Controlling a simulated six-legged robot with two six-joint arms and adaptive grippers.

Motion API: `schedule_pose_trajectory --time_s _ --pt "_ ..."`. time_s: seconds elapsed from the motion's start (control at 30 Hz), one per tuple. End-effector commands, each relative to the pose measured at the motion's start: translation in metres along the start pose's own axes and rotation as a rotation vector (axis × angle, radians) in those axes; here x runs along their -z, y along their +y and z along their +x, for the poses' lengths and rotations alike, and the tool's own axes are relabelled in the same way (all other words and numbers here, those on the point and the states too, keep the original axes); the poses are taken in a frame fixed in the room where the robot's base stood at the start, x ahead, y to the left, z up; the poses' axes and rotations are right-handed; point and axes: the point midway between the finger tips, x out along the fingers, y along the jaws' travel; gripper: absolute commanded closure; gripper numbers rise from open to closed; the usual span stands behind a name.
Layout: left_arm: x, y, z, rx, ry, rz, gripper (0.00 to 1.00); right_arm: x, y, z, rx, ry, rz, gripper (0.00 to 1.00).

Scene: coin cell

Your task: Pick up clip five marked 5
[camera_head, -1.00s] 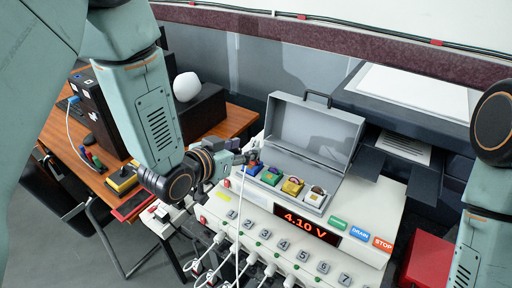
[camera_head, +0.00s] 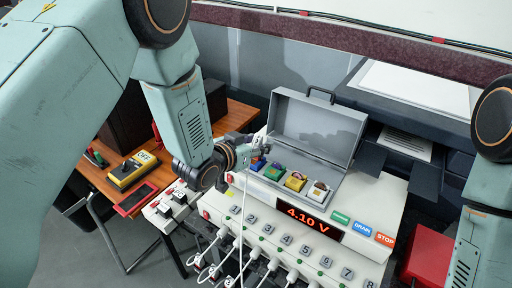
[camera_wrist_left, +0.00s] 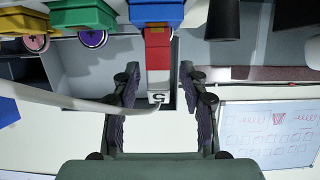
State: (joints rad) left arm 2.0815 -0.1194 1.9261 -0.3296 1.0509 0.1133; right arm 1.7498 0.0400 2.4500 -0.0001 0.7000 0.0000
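Between the fingers in the left wrist view is a red block with a pale end (camera_wrist_left: 159,90), bearing a dark mark that may be a 5 or a G. My left gripper (camera_wrist_left: 159,78) is open, with a finger on each side of it and visible gaps. In the head view my left gripper (camera_head: 257,149) is at the left side of the open grey case, by the blue clip (camera_head: 257,163). Green (camera_head: 275,172), yellow (camera_head: 296,182) and white (camera_head: 318,191) clips stand in a row beside it. My right gripper is out of view.
The grey case (camera_head: 318,125) has its lid up behind the clips. A white console below has a 4.10 V display (camera_head: 307,221), numbered tiles and several white cables. A yellow OFF box (camera_head: 133,170) sits on the wooden table at left.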

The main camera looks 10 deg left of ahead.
Motion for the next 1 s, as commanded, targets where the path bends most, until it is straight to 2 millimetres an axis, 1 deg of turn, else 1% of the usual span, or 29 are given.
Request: schedule_pose_trajectory --time_s 0.03,0.07,0.47,0.77,0.87,1.0 --pt "0.000 0.000 0.000 0.000 0.000 0.000 0.63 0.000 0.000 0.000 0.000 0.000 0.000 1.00" --pt "0.000 0.000 0.000 0.000 0.000 0.000 0.66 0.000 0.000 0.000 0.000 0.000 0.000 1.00" --pt "0.000 0.000 0.000 -0.001 -0.001 0.000 1.00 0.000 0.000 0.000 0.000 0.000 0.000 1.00" --pt "0.001 0.000 -0.001 -0.001 0.000 0.001 1.00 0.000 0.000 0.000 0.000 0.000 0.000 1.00" --pt "0.009 0.000 -0.004 -0.001 0.001 0.002 1.00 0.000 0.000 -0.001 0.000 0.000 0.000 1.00" --pt "0.032 0.000 -0.013 -0.001 0.003 0.003 1.00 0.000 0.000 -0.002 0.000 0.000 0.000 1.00"
